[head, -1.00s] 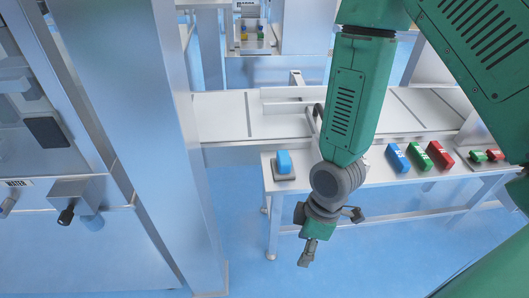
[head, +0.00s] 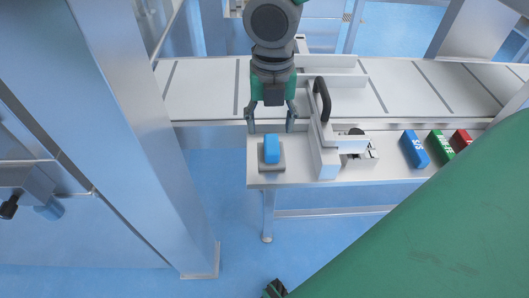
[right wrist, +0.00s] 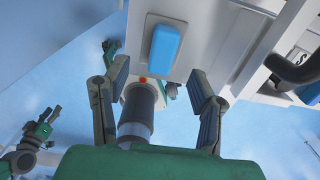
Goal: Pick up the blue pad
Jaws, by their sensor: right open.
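The blue pad (head: 271,149) sits on a small grey base (head: 271,166) at the front left corner of the table. My right gripper (head: 270,128) hangs just beyond the pad in the head view, with its two fingers spread apart and nothing between them. In the right wrist view the pad (right wrist: 164,49) lies past the fingertips of the open right gripper (right wrist: 158,80), roughly midway between them and apart from both. A second green and dark gripper, apparently my left one (right wrist: 42,127), shows small at the left of that view; its jaw opening is unclear.
A metal fixture with a black handle (head: 322,98) stands close to the right of the pad. Blue (head: 414,148), green (head: 442,143) and red (head: 461,139) packs lie farther right. A conveyor (head: 210,90) runs behind. A tall metal column (head: 150,130) stands left.

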